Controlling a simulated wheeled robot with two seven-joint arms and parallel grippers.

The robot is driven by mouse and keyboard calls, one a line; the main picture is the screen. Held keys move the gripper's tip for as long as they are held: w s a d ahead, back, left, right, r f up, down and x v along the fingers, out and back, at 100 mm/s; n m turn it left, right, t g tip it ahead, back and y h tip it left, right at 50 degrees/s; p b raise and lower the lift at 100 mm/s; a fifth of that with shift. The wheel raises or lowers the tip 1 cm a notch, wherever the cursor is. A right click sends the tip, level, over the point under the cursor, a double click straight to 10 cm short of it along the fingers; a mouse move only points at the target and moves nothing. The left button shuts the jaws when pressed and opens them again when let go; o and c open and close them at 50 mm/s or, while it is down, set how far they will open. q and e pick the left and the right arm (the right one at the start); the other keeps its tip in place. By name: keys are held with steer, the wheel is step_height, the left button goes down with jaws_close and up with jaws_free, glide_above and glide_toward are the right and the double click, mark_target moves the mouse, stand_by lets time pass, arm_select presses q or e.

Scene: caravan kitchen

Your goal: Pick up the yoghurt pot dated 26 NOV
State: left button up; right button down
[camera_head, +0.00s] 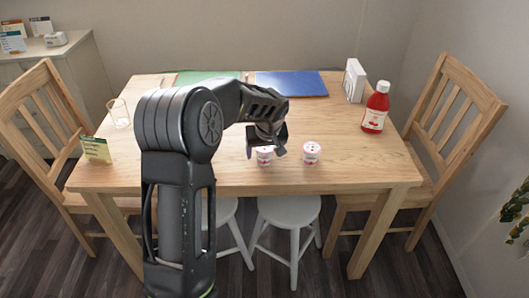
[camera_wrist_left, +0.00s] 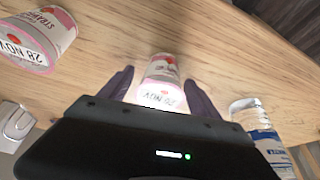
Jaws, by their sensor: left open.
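Two white and pink yoghurt pots stand on the table. One pot (camera_head: 264,157) is at my left gripper (camera_head: 265,150), which is open. In the left wrist view this pot (camera_wrist_left: 161,82) sits between the two spread fingers (camera_wrist_left: 160,88); its label is upside down and seems to read 26 NOV, partly washed out by glare. I cannot tell whether the fingers touch it. The other pot (camera_head: 311,153) stands apart to the right in the head view; in the left wrist view this pot (camera_wrist_left: 45,40) shows a label that seems to read 28 NOV. My right gripper is not in view.
A blue and white container (camera_wrist_left: 262,130) is near the gripper in the wrist view.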

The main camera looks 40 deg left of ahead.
arm_select(q)
steer(key=shift+f, duration=0.1)
steer(key=shift+c, duration=0.3)
steer(key=c, duration=1.4)
step_height(320, 180, up, 10)
steer(key=shift+r, duration=0.1)
stand_by(0.7)
